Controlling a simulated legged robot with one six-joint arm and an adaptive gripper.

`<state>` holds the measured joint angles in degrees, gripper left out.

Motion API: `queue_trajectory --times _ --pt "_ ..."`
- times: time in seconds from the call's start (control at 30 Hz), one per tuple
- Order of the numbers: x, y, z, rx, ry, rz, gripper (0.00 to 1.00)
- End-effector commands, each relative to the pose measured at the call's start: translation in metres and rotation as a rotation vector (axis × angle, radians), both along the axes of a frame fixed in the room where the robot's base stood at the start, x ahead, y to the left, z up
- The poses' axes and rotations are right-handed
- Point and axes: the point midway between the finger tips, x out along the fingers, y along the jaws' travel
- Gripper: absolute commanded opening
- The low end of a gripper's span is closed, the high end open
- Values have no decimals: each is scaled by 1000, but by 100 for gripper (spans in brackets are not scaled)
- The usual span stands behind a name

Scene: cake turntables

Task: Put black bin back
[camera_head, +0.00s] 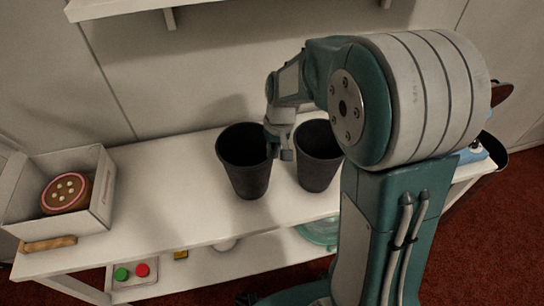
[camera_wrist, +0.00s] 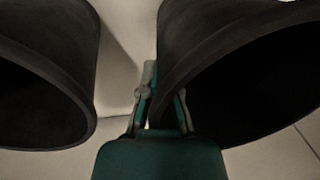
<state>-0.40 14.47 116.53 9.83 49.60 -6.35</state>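Two dark, tapered black bins stand on the white table's top: a left one (camera_head: 247,178) and a right one (camera_head: 318,172). My gripper (camera_head: 280,152) is at the right rim of the left bin, pointing down. In the wrist view the sides are swapped: the left bin (camera_wrist: 195,45) is on the right and the other bin (camera_wrist: 75,45) on the left. There my gripper's fingers (camera_wrist: 163,105) lie on both sides of the bin's wall and lean in on it, close to shut. The inner fingertip is partly hidden by the rim. Whether the bin is lifted is unclear.
A white open box (camera_head: 100,205) holding a round pink-rimmed cake (camera_head: 66,193) stands at the table's left end. A wooden piece (camera_head: 48,243) lies in front. A lower shelf holds red and green round items (camera_head: 132,272). A wall shelf (camera_head: 130,8) is above.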

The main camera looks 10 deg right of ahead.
Motion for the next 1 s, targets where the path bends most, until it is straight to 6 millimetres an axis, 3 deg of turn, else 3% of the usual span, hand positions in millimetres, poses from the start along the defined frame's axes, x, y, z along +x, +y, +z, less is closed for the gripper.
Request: queue_trajectory --times 0.13,0.43,0.53,1.0 --pt "0 0 -20 0 2 0 0" --pt "0 0 -22 0 0 0 0" --pt "0 0 -22 0 0 0 43" --pt "1 -1 -14 0 -2 0 43"
